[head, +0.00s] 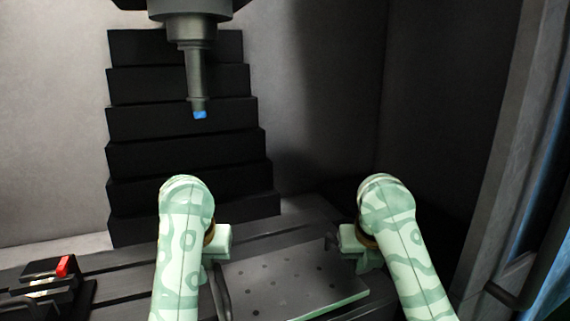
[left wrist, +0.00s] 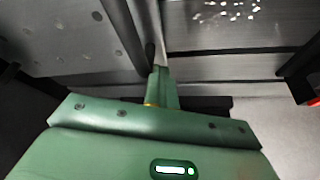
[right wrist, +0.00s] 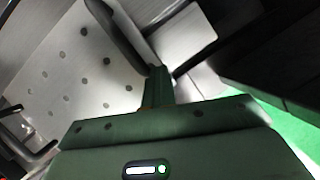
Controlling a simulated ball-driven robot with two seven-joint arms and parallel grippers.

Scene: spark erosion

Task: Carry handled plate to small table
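The handled plate (head: 285,280) is a flat grey plate with rows of dark holes and a dark bar handle on each side. It lies level or nearly so over the slotted machine bed; I cannot tell if it touches. It also shows in the left wrist view (left wrist: 75,40) and the right wrist view (right wrist: 75,70). My left gripper (head: 217,256) is shut on its left handle, seen close in the left wrist view (left wrist: 160,75). My right gripper (head: 345,250) is shut on its right handle, as the right wrist view (right wrist: 156,78) shows. I cannot make out the small table.
A dark spindle with a blue tip (head: 199,114) hangs above, behind the plate. A black stepped cover (head: 185,160) stands at the back. A black fixture with a red part (head: 63,266) sits at the left. A door frame (head: 510,150) stands at the right.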

